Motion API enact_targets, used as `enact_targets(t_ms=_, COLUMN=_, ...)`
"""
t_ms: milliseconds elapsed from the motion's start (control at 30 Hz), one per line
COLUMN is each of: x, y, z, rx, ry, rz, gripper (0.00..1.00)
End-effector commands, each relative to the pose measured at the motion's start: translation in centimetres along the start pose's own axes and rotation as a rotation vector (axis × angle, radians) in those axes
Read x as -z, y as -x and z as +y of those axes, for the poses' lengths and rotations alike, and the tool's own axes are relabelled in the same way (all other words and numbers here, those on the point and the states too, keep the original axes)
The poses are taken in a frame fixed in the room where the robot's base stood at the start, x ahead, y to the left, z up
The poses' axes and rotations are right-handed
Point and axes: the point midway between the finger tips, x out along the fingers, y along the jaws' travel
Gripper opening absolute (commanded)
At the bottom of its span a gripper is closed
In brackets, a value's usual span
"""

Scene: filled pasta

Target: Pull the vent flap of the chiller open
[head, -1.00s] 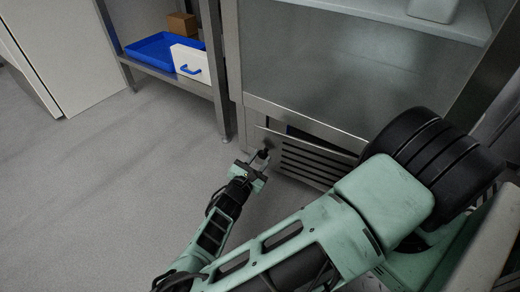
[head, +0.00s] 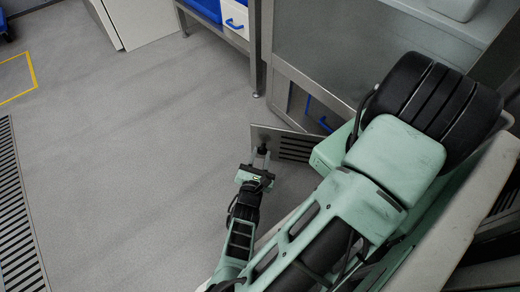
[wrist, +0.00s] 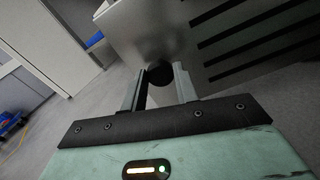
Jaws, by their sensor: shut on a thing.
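The vent flap (head: 292,148) is a flat metal panel with dark slots, low on the front of the steel chiller (head: 330,60). It stands swung out at an angle, with a dark opening and something blue behind it. My gripper (head: 261,158) is at the flap's left part, shut on its dark round knob. In the wrist view the knob (wrist: 160,73) sits between the fingertips of my gripper (wrist: 160,80), and the slotted flap (wrist: 215,45) fills the upper right. My arm hides the flap's right end.
A steel shelf stand (head: 256,50) with a blue tray (head: 205,8) and a white bin with a blue handle (head: 235,18) is left of the chiller. A floor grate (head: 20,210) lies at far left. The grey floor between is clear.

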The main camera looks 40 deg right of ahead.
Motion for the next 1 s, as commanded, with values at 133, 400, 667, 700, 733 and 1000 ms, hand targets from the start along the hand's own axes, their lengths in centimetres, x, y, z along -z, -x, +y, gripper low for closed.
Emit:
enact_targets(t_ms=133, x=0.0, y=0.1, z=0.0, rx=-0.003, ry=0.001, rz=0.000, gripper=0.00)
enact_targets(t_ms=400, x=0.1, y=0.1, z=0.0, rx=-0.003, ry=0.001, rz=0.001, gripper=0.44)
enact_targets(t_ms=667, x=0.0, y=0.1, z=0.0, rx=-0.002, ry=0.000, rz=0.001, gripper=0.52)
enact_targets(t_ms=700, x=0.0, y=0.1, z=0.0, rx=-0.002, ry=0.000, rz=0.001, gripper=0.52)
enact_targets(t_ms=733, x=0.0, y=0.1, z=0.0, rx=-0.002, ry=0.000, rz=0.001, gripper=0.52)
enact_targets(t_ms=1000, x=-1.6, y=0.1, z=0.5, rx=-0.002, ry=0.000, rz=0.001, gripper=0.52)
